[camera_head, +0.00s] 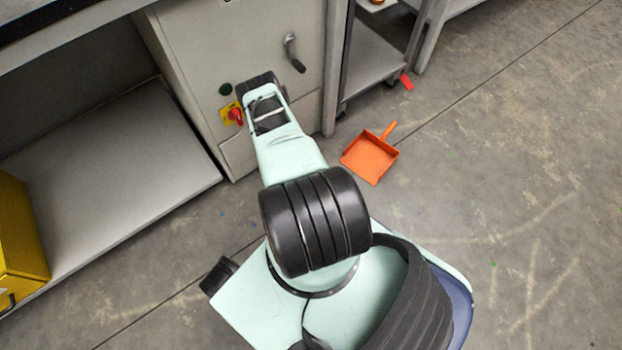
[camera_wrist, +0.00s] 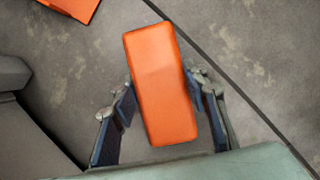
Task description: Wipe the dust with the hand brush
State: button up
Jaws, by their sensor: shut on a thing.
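My gripper (camera_wrist: 160,88) is shut on a long orange block with rounded edges, which I take to be the hand brush (camera_wrist: 163,85). One finger is on each side of it, and its bristles are hidden beneath. The head view does not show my gripper or the brush; my own arm hides that area. An orange dustpan (camera_head: 369,158) lies on the floor right of the cabinet, its handle pointing up and right. Part of it shows at the top left of the wrist view (camera_wrist: 75,5). I cannot clearly make out a dust patch; the floor has pale streaks (camera_head: 548,290).
A grey cabinet (camera_head: 195,50) with a handle and red-yellow switch stands close beside my arm. A low shelf (camera_head: 110,190) and a yellow box (camera_head: 18,240) are at left. A metal rack (camera_head: 375,55) stands behind. A small red piece (camera_head: 406,81) is near it. Floor at right is open.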

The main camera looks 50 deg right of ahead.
jog(key=shift+s+d, duration=0.2)
jog(key=shift+d, duration=0.45)
jog(key=shift+s+d, duration=0.25)
jog(key=shift+d, duration=0.35)
jog(key=shift+s+d, duration=0.2)
jog(key=shift+d, duration=0.45)
jog(key=shift+w+r+p, duration=0.1)
jog(key=shift+r+p, duration=1.75)
jog(key=shift+r, duration=1.2)
jog(key=shift+r+p, duration=1.1)
jog(key=shift+r, duration=0.45)
jog(key=shift+f, duration=0.1)
